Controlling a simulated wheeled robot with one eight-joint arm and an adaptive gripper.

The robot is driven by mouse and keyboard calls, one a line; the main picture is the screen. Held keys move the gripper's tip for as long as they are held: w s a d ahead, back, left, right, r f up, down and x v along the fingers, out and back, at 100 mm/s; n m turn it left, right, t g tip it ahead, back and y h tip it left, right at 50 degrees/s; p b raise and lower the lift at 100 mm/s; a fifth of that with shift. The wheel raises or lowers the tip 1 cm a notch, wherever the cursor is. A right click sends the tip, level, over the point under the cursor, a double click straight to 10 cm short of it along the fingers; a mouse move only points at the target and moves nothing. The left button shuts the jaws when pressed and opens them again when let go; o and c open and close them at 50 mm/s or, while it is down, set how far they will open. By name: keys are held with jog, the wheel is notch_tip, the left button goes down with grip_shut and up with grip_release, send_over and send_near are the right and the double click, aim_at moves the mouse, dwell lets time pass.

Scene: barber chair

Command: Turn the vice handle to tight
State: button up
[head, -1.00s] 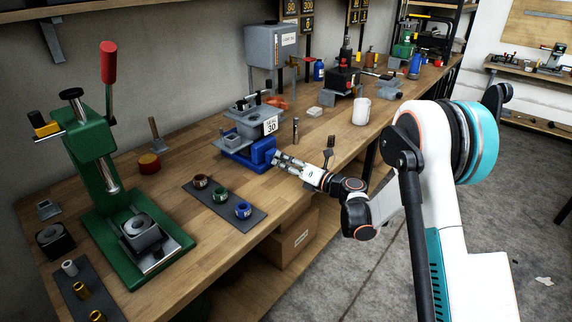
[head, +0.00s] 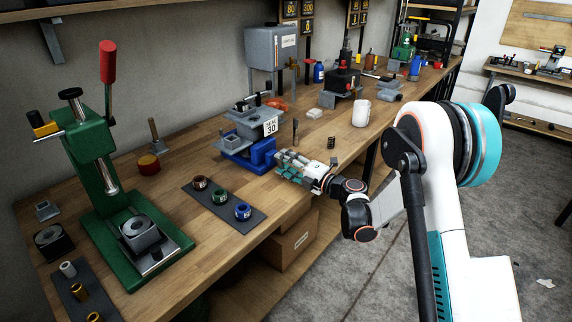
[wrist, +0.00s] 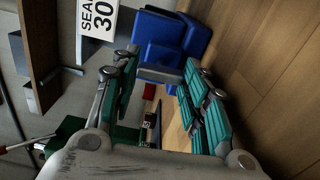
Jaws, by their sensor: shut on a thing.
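The blue vice (head: 262,153) stands on the workbench and bears the grey fixture (head: 243,125) with its white "SEAL 30" card. The vice also shows at the top of the wrist view (wrist: 172,40). My gripper (head: 281,163) is at the vice's front end, on the right. In the wrist view its teal-padded fingers (wrist: 162,82) lie either side of a grey part at the vice's front, which I take for the vice handle (wrist: 158,73). The gripper is shut on it. The fingers hide most of the handle in the head view.
A dark mat (head: 224,206) with three coloured rings lies in front of the vice. A green press (head: 95,160) stands at left. A white mug (head: 361,112) and small metal parts stand to the right. Bare bench lies between the press and the mat.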

jog(key=shift+m, duration=0.4)
jog(key=o, duration=1)
jog(key=shift+w, duration=0.1)
jog(key=shift+o, duration=0.2)
